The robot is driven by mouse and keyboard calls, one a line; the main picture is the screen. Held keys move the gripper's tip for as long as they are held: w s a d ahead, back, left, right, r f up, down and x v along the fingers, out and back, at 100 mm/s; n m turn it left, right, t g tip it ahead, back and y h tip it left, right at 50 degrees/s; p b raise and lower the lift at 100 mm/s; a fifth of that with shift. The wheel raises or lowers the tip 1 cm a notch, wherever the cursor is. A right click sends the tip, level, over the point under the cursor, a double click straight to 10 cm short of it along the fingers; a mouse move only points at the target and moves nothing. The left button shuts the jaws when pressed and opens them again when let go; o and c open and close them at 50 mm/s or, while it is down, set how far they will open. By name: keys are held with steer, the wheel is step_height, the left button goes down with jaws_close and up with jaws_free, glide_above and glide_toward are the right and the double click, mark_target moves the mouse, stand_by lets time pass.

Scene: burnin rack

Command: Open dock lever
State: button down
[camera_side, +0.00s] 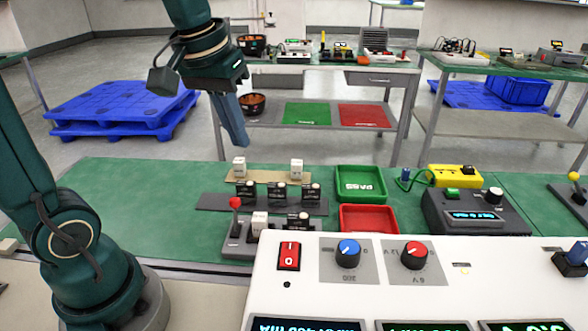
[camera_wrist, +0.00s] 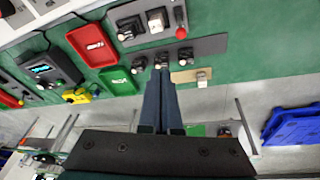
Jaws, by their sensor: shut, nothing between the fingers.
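The dock lever (camera_side: 235,215) is a dark stick with a red ball on top. It stands upright at the left end of a grey dock (camera_side: 236,250) on the green table. In the wrist view the lever (camera_wrist: 179,16) shows near the top, beyond the fingers. A white block and a black module sit on the dock, right of the lever. My gripper (camera_side: 240,140) is shut and empty, pointing down, in the air above the table and well clear of the lever. Its blue fingers (camera_wrist: 160,75) lie together in the wrist view.
A dark rack (camera_side: 215,202) with several black modules and a tan strip (camera_side: 262,176) with white blocks lie behind the dock. A green tray (camera_side: 361,168) and a red tray (camera_side: 369,208) are to the right. A white panel (camera_side: 310,260) with knobs fills the front right.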

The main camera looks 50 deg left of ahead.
mark_target(235, 216)
steer(key=w+a+f+n+g, duration=0.2)
steer(key=w+a+f, duration=0.1)
steer(key=a, duration=0.3)
steer(key=shift+w+a+f+n, duration=0.25)
steer(key=shift+w+f+n, duration=0.05)
steer(key=shift+f, duration=0.55)
steer(key=f, duration=1)
steer(key=shift+w, duration=0.4)
steer(key=shift+s+d+r, duration=0.3)
steer(key=shift+s+d, duration=0.25)
steer(key=shift+s, duration=0.25)
steer(key=shift+s+d+r, duration=0.25)
steer(key=shift+s+d, duration=0.3)
steer(key=shift+s, duration=0.2)
steer(key=shift+s+d+r, duration=0.15)
